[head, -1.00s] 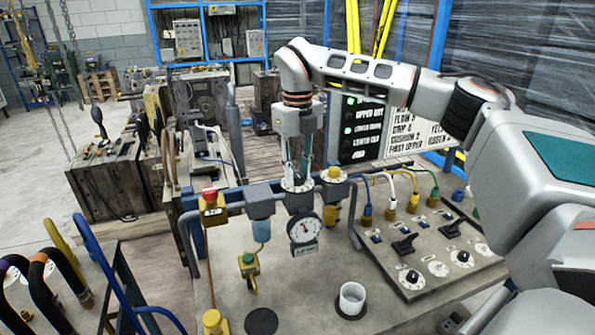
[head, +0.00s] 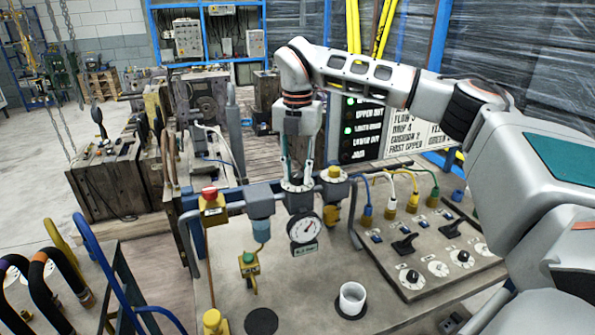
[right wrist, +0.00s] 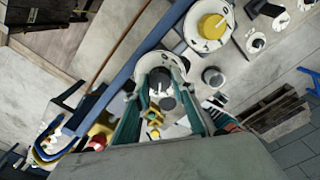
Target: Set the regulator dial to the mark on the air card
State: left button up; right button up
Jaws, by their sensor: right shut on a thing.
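The regulator dial (head: 299,187) is a pale round disc on top of the regulator body (head: 298,202), in the pipe run at the table's back edge. In the right wrist view the dial (right wrist: 154,62) has a dark knob (right wrist: 160,80) between my fingers. My right gripper (head: 297,178) points straight down and is shut on that knob; it also shows in the right wrist view (right wrist: 160,88). The round gauge (head: 304,230) below has its needle toward the upper right. I cannot tell which card is the air card. My left gripper is not in view.
A red-topped yellow valve (head: 211,207) and a yellow-topped one (head: 334,190) flank the regulator. A panel of knobs and levers (head: 425,250) lies to the right. A white cup (head: 352,299) stands in front. A lettered white board (head: 425,135) is behind.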

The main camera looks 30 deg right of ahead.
jog(key=shift+f+m, duration=0.15)
jog(key=shift+m, duration=0.65)
jog(key=o, duration=1.1)
jog(key=shift+r, duration=0.2)
